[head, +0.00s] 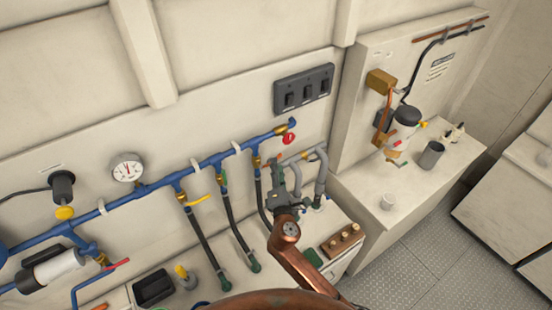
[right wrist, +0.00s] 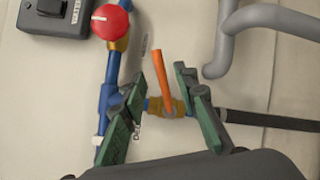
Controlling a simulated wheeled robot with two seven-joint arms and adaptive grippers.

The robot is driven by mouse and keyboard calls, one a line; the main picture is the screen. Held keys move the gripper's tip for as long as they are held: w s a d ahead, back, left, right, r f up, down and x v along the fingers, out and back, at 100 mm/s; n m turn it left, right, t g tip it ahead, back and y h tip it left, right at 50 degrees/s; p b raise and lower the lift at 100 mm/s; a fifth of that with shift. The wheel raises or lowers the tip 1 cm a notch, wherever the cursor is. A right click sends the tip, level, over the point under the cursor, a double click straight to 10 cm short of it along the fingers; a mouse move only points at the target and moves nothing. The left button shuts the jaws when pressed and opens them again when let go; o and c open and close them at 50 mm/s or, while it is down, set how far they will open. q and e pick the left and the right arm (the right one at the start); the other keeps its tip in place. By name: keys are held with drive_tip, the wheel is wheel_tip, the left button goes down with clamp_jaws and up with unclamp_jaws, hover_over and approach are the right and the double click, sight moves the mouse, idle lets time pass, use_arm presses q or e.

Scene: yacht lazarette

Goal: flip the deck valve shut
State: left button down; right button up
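The valve with the orange lever (right wrist: 160,80) is in the right wrist view, on a brass body (right wrist: 179,106) in a short blue branch off the main pipe. A partly hidden label beside it seems to start with "DE". The lever stands crosswise to the branch. My right gripper (right wrist: 159,74) is open, with its green-padded fingers on either side of the lever and gaps visible. In the head view my right gripper (head: 286,172) is at the rightmost brass valve (head: 257,161) and hides part of it. My left gripper is not in view.
A red knob (head: 288,138) sits at the pipe's end, below a black switch panel (head: 304,89). Grey pipes (head: 321,172) are close on the right.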

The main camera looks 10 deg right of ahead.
drive_tip(key=shift+w+d+p, duration=0.15)
drive_tip(key=shift+w, duration=1.05)
drive_tip(key=shift+w+d+p, duration=0.1)
drive_tip(key=shift+w+p, duration=0.05)
drive_tip(key=shift+w, duration=1)
clamp_jaws()
